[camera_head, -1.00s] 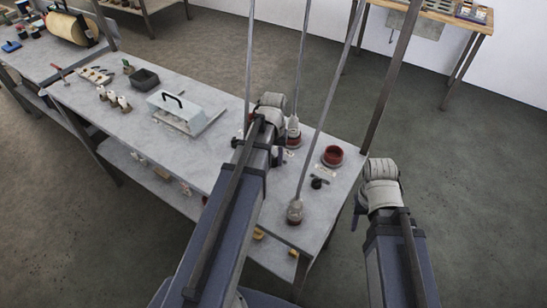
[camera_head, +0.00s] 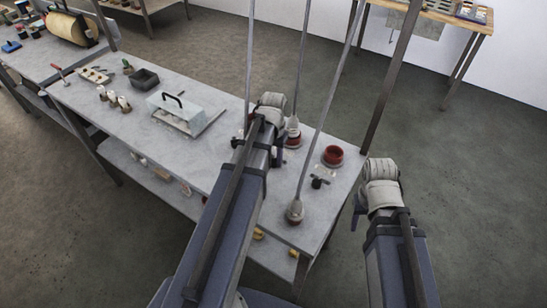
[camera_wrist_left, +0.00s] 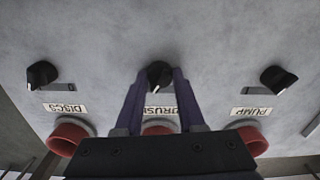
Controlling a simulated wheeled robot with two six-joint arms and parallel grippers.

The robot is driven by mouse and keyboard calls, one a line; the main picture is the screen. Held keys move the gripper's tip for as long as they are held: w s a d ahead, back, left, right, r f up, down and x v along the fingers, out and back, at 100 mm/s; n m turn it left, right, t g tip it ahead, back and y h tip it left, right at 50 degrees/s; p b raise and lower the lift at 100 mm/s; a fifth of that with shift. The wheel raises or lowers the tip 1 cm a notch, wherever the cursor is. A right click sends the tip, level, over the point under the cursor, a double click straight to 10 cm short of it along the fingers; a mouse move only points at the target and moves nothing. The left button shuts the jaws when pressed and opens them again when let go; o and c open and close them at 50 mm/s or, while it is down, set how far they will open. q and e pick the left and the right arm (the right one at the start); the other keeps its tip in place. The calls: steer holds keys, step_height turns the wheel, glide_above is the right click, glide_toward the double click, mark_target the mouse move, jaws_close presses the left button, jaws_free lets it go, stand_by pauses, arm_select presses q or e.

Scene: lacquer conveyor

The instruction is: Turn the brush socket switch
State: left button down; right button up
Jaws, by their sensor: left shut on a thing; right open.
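The left wrist view shows the brush switch, a black knob (camera_wrist_left: 157,70) in the middle of a row of three, above an upside-down label reading BRUSH. My left gripper (camera_wrist_left: 159,86) is shut on this knob, with one finger on each side. The fingers partly cover the label and the red socket (camera_wrist_left: 157,128) under it. In the head view my left gripper (camera_head: 278,151) is low over the grey bench, and its arm hides the knob. My right gripper (camera_head: 359,208) is open and empty, past the bench's right edge.
Black knobs for DISCS (camera_wrist_left: 42,75) and PUMP (camera_wrist_left: 277,80) flank it, each beside a red socket. In the head view a red socket (camera_head: 333,155) stands open; thin rods rise from other sockets. A clear cover (camera_head: 182,112) and small bottles stand left on the bench.

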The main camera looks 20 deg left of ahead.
mark_target(274, 158)
arm_select(q)
steer(key=c, duration=0.5)
jaws_free()
step_height(274, 158, up, 8)
steer(key=p, duration=0.8)
steer(key=shift+f, duration=0.1)
steer(key=s+d+m, duration=0.1)
steer(key=s+d, duration=0.3)
steer(key=d, duration=0.2)
steer(key=s+d+m, duration=0.1)
steer(key=s+d, duration=0.3)
steer(key=d, duration=0.3)
steer(key=s+d+m+y, duration=0.1)
steer(key=s+d, duration=0.3)
steer(key=d, duration=0.3)
steer(key=shift+d+m, duration=0.25)
steer(key=shift+m, duration=0.05)
